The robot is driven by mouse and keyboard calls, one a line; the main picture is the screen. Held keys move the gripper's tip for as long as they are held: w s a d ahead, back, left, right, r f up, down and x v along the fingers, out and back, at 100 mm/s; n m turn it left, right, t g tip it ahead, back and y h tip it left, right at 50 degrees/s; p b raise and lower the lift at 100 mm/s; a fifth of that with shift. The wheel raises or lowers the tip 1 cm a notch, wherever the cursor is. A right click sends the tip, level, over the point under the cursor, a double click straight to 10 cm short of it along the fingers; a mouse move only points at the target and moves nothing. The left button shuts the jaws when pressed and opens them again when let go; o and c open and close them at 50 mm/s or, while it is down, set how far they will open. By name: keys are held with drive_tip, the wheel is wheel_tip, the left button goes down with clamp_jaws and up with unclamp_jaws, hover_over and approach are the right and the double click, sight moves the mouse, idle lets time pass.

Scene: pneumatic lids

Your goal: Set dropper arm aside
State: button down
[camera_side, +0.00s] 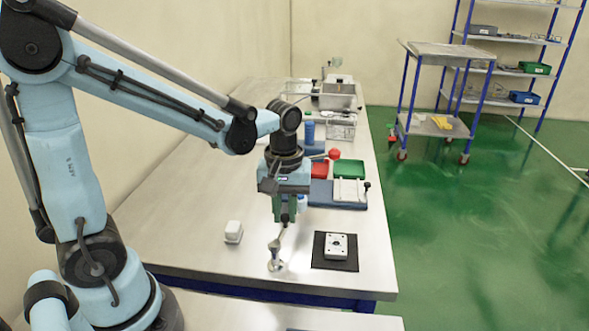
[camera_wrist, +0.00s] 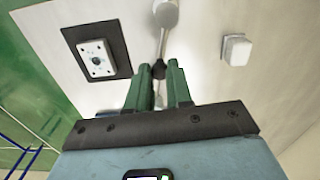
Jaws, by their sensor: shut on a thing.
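The dropper arm (camera_side: 276,247) is a slim metal rod with a thicker rounded lower end; it hangs tilted below my gripper (camera_side: 284,219). Its lower end is at or just above the table near the front edge; I cannot tell if it touches. In the wrist view, my gripper's green fingers (camera_wrist: 159,70) are shut on the dark knob of the dropper arm (camera_wrist: 163,42), and the rod runs away toward a pale rounded end. A white plate with holes (camera_side: 337,246) lies on a black mat (camera_side: 319,262) to the right, apart from the arm.
A small white block (camera_side: 233,232) stands to the left on the table (camera_side: 190,215). The table's left side is bare.

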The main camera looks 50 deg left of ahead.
drive_tip(key=shift+s+a+n, duration=0.2)
drive_tip(key=shift+a+n, duration=0.15)
drive_tip(key=shift+n, duration=0.55)
drive_tip(key=c, duration=1)
unclamp_jaws()
drive_tip(key=shift+r, duration=0.15)
wheel_tip(320, 180, up, 12)
drive_tip(key=shift+f, duration=0.1)
